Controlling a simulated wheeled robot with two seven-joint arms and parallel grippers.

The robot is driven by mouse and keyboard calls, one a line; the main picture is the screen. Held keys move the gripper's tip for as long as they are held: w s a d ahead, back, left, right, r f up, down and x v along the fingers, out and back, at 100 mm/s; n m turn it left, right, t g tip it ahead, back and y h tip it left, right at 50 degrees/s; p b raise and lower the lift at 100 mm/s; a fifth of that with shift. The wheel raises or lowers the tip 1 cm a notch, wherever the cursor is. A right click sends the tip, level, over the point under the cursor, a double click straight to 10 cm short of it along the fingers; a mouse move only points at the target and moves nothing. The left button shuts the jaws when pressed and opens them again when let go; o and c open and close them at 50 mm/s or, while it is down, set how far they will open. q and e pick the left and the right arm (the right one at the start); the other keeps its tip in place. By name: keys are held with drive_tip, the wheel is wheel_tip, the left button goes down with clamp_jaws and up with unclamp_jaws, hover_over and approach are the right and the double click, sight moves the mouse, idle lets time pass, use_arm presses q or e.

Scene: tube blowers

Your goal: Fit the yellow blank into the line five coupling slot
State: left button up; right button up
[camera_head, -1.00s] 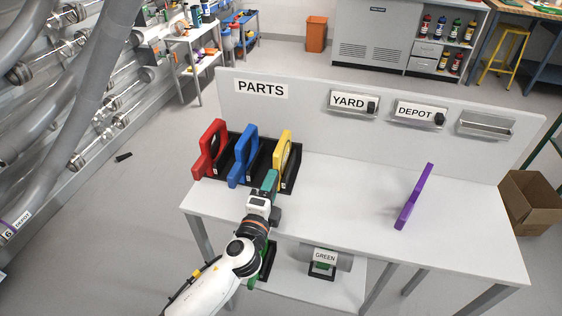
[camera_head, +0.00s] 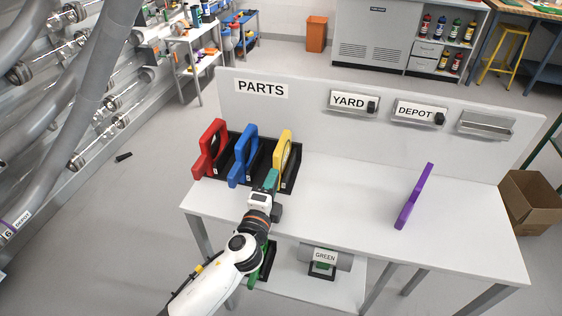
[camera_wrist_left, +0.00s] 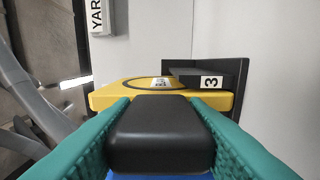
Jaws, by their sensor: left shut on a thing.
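The yellow blank (camera_head: 284,148) stands upright in the rightmost slot of the black rack (camera_head: 292,180) on the parts table. It also shows in the left wrist view (camera_wrist_left: 110,97), lying across the view just beyond my fingertips. My left gripper (camera_head: 271,178) is at the near end of the yellow blank. In the left wrist view its teal fingers (camera_wrist_left: 160,135) are shut on the blank's black handle (camera_wrist_left: 160,134). The blue blank (camera_head: 244,152) and red blank (camera_head: 211,148) stand in the rack to the left. The coupling slot of line five cannot be made out. My right gripper is not in view.
A purple blank (camera_head: 414,197) stands alone on the right part of the white table (camera_head: 345,205). A back panel carries PARTS, YARD (camera_head: 349,102) and DEPOT (camera_head: 415,111) signs. Grey pipes (camera_head: 60,110) fill the left side.

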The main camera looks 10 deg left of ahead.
use_arm(q)
drive_tip(key=shift+r+p, duration=0.65)
drive_tip(key=shift+r, duration=0.05)
drive_tip(key=shift+s, duration=0.15)
idle(0.3)
drive_tip(key=shift+s, duration=1.35)
drive_tip(key=shift+s+a+f+b, duration=0.1)
drive_tip(key=shift+s+b, duration=0.25)
drive_tip(key=shift+s, duration=1.7)
drive_tip(key=shift+s+b, duration=0.35)
drive_tip(key=shift+s, duration=1.7)
